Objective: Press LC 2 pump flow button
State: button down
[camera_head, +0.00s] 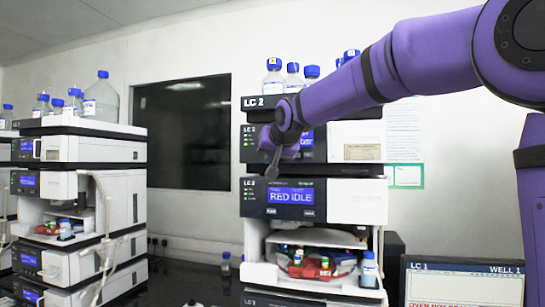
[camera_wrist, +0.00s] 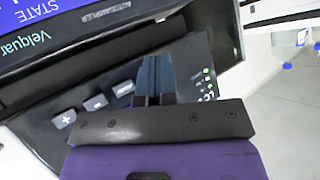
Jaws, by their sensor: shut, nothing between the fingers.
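The LC 2 stack (camera_head: 313,200) stands in the middle of the head view. My gripper (camera_head: 271,172) hangs just above that screen, in front of the stack, and partly hides the module above. In the wrist view my gripper (camera_wrist: 153,62) is shut and empty, over a dark panel (camera_wrist: 187,62) with a row of small buttons (camera_wrist: 95,102), green lights and an "LC" label.
Blue-capped bottles (camera_head: 273,77) stand on top of the LC 2 stack. An open bay (camera_head: 310,265) below holds coloured vials. Another instrument stack (camera_head: 80,195) stands at the left. A monitor marked LC 1 (camera_head: 463,285) stands at the lower right.

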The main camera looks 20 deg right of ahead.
jog(key=shift+w+d, duration=0.1)
jog(key=shift+w, duration=0.05)
jog(key=shift+w+d, duration=0.15)
jog(key=shift+w, duration=0.05)
jog(key=shift+w+d, duration=0.25)
jog(key=shift+w, duration=0.05)
dwell(0.8)
dwell(0.4)
jog(key=shift+s+a, duration=0.5)
jog(key=shift+s, duration=0.2)
jog(key=s+a, duration=0.1)
jog(key=s, duration=0.1)
jog(key=s+a, duration=0.2)
dwell(0.5)
jog(key=shift+s, duration=0.1)
dwell(0.4)
